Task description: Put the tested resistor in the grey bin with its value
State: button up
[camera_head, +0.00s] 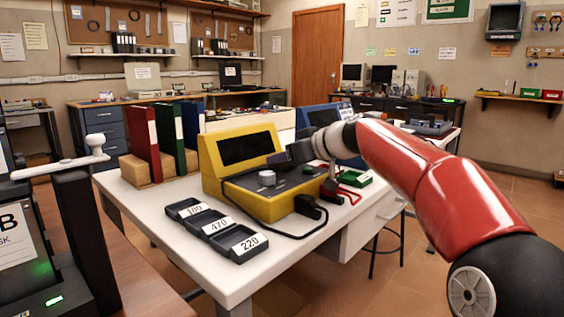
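Three small dark grey bins stand in a row at the front left of the white table, labelled 100 (178,207), 470 (207,222) and 220 (232,241). They look empty. A yellow tester (249,195) with a dark screen (245,149) and a grey knob stands behind them. A black clip (307,207) and a red clip (329,189) are at its right side. My gripper (298,152) is above the tester's right part, in front of the blue instrument. Its fingers are small and dark, so I cannot tell their opening. No resistor can be made out.
Red, green and blue binders (168,140) stand at the table's back left. A blue instrument (325,117) and a green box (355,178) are at the right. A black cable (292,235) loops over the front. Bare tabletop (150,195) lies around the bins.

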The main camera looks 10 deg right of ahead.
jog(key=c, duration=0.8)
jog(key=shift+r, duration=0.15)
